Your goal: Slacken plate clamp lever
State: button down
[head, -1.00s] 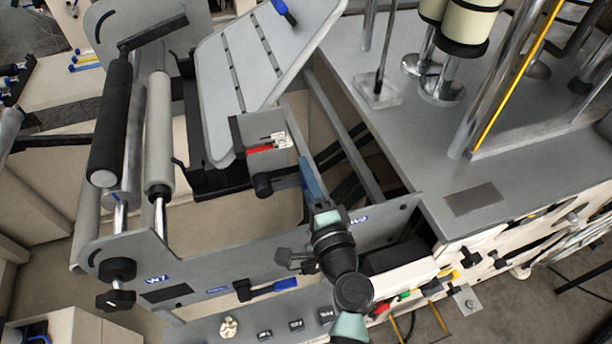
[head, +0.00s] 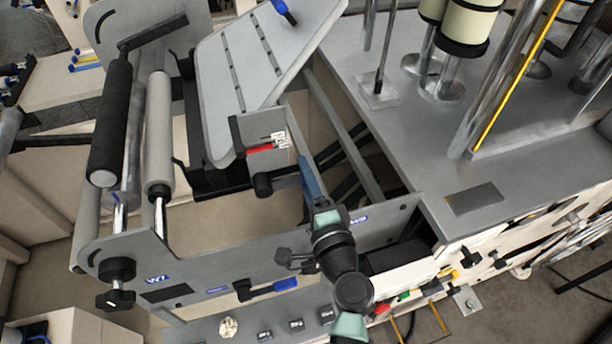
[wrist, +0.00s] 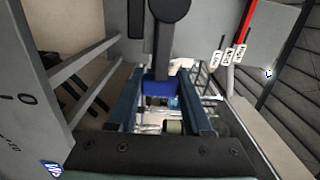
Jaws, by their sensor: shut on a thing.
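My gripper (head: 305,172) reaches up from the bottom of the head view to the near side of the slotted grey plate (head: 237,75). In the wrist view, its two blue fingers (wrist: 162,82) are shut on the blue handle (wrist: 160,89) of the clamp lever. The lever's black arm (wrist: 163,50) runs up from the handle to a round black pivot (wrist: 170,8). In the head view, my gripper hides the lever's handle, and I cannot make out the lever's angle there.
A red strip (head: 262,149) with white tags (wrist: 228,56) is close by. A black knob (head: 263,185) sits left of my gripper. Another blue-handled lever (head: 285,285) is on the front panel (head: 215,262). Rollers (head: 160,135) stand at the left.

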notch_tip(320, 180, up, 2)
jog(key=n+b, duration=0.1)
jog(key=n, duration=0.2)
jog(key=shift+s+a, duration=0.1)
jog(key=shift+a, duration=0.05)
jog(key=shift+c, duration=1.6)
grip_release()
jog(key=b+v, duration=0.3)
jog(key=v, duration=1)
jog(key=shift+b, duration=0.4)
jog(key=shift+c, duration=0.3)
